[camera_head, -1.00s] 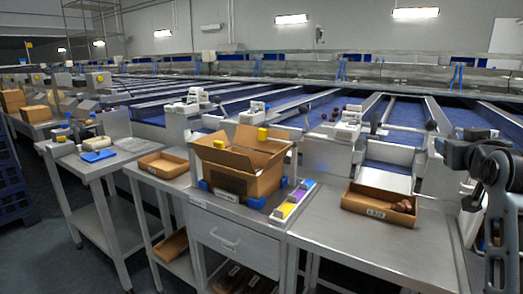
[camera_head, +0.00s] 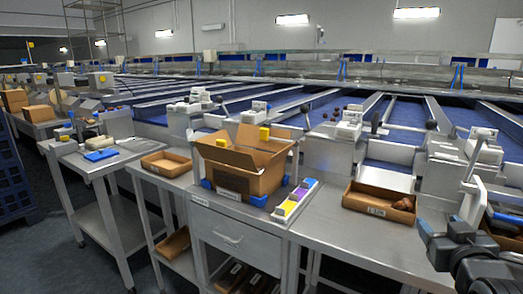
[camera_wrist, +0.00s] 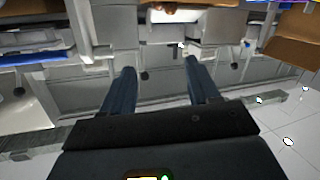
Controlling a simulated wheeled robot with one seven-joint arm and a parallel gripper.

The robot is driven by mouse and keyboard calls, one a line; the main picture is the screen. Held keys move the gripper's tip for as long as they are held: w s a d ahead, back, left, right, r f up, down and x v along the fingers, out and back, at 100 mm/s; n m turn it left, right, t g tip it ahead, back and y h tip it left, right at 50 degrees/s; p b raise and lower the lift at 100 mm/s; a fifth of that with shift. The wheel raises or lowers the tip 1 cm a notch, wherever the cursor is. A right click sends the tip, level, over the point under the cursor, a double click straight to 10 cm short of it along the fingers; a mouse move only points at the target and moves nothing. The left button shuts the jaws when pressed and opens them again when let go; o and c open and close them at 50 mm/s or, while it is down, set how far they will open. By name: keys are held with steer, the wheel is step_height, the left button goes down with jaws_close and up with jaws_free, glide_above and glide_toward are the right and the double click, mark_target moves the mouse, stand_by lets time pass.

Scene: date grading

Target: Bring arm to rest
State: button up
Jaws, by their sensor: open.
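My gripper (camera_head: 445,238) is at the lower right of the head view, dark and in front of the right end of the steel worktable (camera_head: 345,236). In the wrist view its two dark fingers (camera_wrist: 158,80) stand apart with nothing between them. No object is held. The arm behind the gripper is mostly cut off by the picture's right and lower edges.
A shallow cardboard tray (camera_head: 352,199) with brown dates lies on the worktable, left of my gripper. An open carton (camera_head: 238,180) and a strip of coloured labels (camera_head: 290,204) are further left. Blue conveyor lanes (camera_head: 400,119) run behind. Floor shows at the lower left.

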steer(key=s+a+f+y, duration=0.1)
steer(key=s+a+f, duration=0.25)
steer(key=s, duration=0.35)
steer(key=s+a+f+n+y, duration=0.1)
steer(key=s+a+f, duration=0.2)
steer(key=s+f, duration=0.25)
steer(key=s+a+f+y, duration=0.1)
steer(key=s+a+f, duration=0.2)
steer(key=s, duration=0.5)
steer(key=s+a+r+y, duration=0.1)
steer(key=s+a+r, duration=0.1)
steer(key=s, duration=1)
steer(key=s+a+r+y, duration=0.1)
steer(key=s+a, duration=0.3)
steer(key=s, duration=0.7)
steer(key=shift+s+a+r+g, duration=0.35)
steer(key=shift+a+r+g, duration=0.05)
steer(key=shift+r, duration=0.1)
